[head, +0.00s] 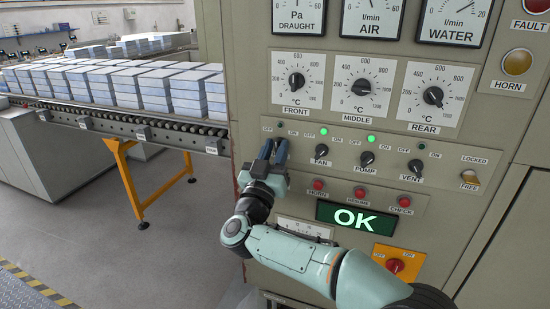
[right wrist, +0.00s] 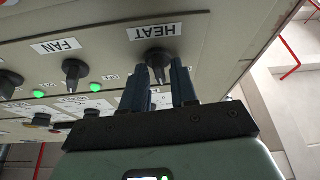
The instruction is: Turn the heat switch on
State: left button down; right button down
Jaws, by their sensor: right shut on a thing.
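The heat switch is a black knob (right wrist: 158,60) beside a white HEAT label (right wrist: 155,32) in the right wrist view. The label reads upside down there. My right gripper (right wrist: 160,75) has its two dark fingers on either side of the knob and is shut on it. In the head view, my right gripper (head: 273,149) covers the knob at the left end of the switch row. The small lamp (head: 280,124) above it looks dark. I cannot tell which way the knob points. My left gripper is not in view.
The fan (head: 321,151) and pump (head: 367,158) knobs have lit green lamps; the vent knob's (head: 416,166) lamp is dark. Red buttons and a green OK display (head: 355,218) sit below. A roller conveyor (head: 150,132) with stacked blocks stands left of the panel.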

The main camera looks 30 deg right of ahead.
jog(key=m+g+h, duration=0.1)
jog(key=m, duration=0.1)
jog(key=m+g+h+b, duration=0.1)
jog(key=m, duration=0.2)
jog(key=shift+w+a+f+m, duration=0.1)
jog(key=shift+m, duration=0.2)
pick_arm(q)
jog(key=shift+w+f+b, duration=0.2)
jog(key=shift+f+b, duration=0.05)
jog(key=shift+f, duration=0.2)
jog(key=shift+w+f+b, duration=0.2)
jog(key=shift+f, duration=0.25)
pick_arm(e)
jog(key=m+g, duration=0.1)
jog(key=m, duration=0.1)
jog(key=m+g, duration=0.2)
jog(key=m, duration=0.1)
jog(key=shift+m+h, duration=0.3)
jog(key=shift+m, duration=0.3)
jog(key=c, duration=1.2)
grip_release()
pick_arm(q)
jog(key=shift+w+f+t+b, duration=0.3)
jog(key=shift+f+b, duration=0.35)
jog(key=shift+b, duration=0.15)
pick_arm(e)
jog(key=v, duration=1.3)
jog(key=shift+a, duration=0.2)
jog(key=shift+w, duration=0.1)
